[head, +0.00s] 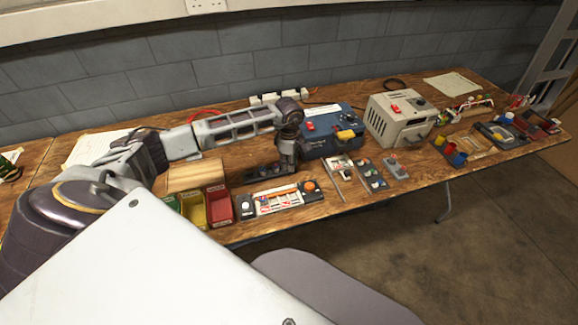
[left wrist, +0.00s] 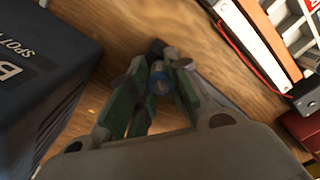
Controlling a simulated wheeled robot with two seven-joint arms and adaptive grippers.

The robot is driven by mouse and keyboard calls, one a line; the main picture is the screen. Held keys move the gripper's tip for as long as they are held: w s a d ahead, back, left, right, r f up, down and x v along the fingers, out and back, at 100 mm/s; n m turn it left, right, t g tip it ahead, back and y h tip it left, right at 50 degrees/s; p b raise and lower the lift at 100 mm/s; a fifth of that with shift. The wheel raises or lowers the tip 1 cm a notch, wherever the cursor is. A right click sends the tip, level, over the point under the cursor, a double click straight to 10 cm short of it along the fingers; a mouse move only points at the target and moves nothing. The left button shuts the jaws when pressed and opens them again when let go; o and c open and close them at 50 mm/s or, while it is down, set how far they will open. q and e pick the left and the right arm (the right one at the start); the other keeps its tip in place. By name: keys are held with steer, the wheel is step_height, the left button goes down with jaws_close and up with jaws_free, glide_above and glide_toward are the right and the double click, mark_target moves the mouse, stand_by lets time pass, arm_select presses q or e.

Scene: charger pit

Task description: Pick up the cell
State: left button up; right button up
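My left gripper (head: 262,174) reaches down to the wooden table, between the blue box and a white-and-orange device. In the left wrist view, its two green-padded fingers (left wrist: 159,76) lean in towards each other. A small cylindrical cell (left wrist: 160,80) with a blue ring and a grey end sits between the fingertips. Both fingertips seem to touch it, and the gripper looks shut on it. The cell is at or just above the table; I cannot tell which. In the head view I cannot make out the cell. My right gripper is not in view.
The blue box (head: 318,146) stands close beside the gripper. The white-and-orange device (head: 279,199) lies on its near side. Green, yellow and red bins (head: 219,206) stand to the left. A beige metal unit (head: 388,122) and small tools are to the right.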

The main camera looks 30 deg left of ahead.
arm_select(q)
jaws_close()
steer(key=shift+r, duration=5)
